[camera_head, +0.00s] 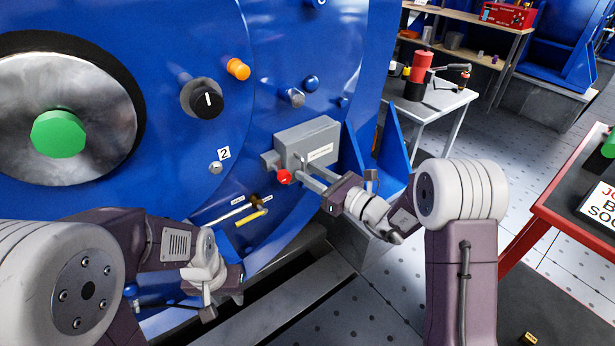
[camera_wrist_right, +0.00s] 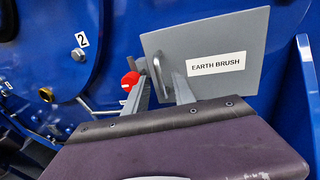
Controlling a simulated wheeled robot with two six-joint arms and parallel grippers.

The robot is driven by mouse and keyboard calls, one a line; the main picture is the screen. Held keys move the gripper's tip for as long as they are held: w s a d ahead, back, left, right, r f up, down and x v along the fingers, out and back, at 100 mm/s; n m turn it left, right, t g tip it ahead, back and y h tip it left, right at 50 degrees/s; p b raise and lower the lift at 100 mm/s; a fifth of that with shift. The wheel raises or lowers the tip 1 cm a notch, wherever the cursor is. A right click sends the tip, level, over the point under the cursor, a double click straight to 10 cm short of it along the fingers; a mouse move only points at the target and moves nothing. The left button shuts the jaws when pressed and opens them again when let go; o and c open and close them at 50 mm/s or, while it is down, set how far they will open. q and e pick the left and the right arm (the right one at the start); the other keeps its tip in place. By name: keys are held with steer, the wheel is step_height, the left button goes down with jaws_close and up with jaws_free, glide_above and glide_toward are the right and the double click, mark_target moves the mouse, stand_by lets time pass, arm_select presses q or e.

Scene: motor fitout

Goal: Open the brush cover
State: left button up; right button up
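The brush cover is a grey panel (camera_wrist_right: 215,70) with a white "EARTH BRUSH" label and a metal handle (camera_wrist_right: 160,78) near its left edge. In the head view it is the front of a grey box (camera_head: 312,137) on the blue motor and looks shut. My right gripper (camera_head: 300,176) is at the handle side of the cover. In the right wrist view its two fingers (camera_wrist_right: 160,92) are apart, with the handle between them; contact cannot be made out. My left gripper (camera_head: 229,281) is low on the left, away from the cover, its fingers hidden.
A red knob (camera_head: 284,176) sits just left of the cover. A white and a yellow rod (camera_head: 250,218) are below it. A blue rib (camera_head: 394,145) stands to its right. A red-edged table (camera_head: 550,210) is at far right.

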steer(key=shift+w+a, duration=0.35)
steer(key=shift+a, duration=0.05)
jaws_close()
stand_by(1.2)
